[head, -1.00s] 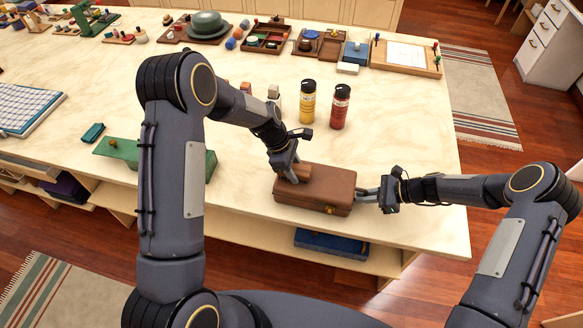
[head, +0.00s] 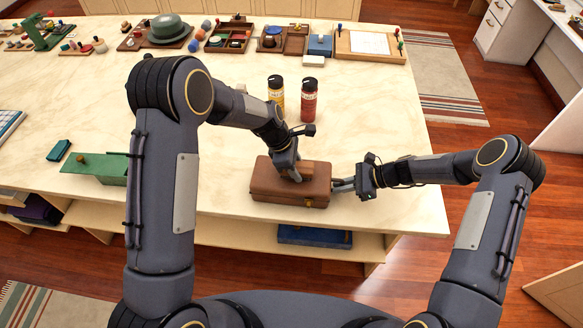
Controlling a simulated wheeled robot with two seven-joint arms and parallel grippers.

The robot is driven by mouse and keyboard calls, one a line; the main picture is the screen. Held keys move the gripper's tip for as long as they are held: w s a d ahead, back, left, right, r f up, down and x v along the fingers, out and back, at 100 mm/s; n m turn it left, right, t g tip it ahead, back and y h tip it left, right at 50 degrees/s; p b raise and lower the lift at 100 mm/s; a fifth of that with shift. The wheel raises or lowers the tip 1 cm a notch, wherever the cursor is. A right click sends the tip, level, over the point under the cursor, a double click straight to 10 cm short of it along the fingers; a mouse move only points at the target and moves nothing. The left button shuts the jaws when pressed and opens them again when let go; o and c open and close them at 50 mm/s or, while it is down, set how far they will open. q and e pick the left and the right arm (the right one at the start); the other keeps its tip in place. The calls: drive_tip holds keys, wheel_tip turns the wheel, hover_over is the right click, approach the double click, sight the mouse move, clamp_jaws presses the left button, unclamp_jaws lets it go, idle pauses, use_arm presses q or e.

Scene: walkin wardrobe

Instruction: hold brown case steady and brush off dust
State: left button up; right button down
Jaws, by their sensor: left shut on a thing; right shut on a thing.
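The brown case (head: 270,185) lies closed near the front edge of the pale table, its small brass latch facing me. My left gripper (head: 293,174) is above the middle of the lid, shut on a brown wooden brush (head: 309,170). The brush is down at the lid; its bristles are hidden, and no dust can be made out at this size. My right gripper (head: 343,185) reaches in from the right, shut on the right end of the case.
Yellow (head: 276,95) and red (head: 309,100) bottles stand behind the case. A green box (head: 100,170) is at the left, partly behind my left arm. Trays and a green hat (head: 173,28) line the far edge. A blue case (head: 313,236) lies on the shelf below.

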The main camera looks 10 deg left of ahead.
use_arm(q)
wheel_tip(320, 180, up, 2)
drive_tip(key=shift+r, duration=0.15)
use_arm(e)
drive_tip(key=shift+a, duration=0.1)
use_arm(q)
drive_tip(key=shift+r, duration=2.35)
use_arm(e)
drive_tip(key=c, duration=1.4)
unclamp_jaws()
drive_tip(key=v, duration=1.2)
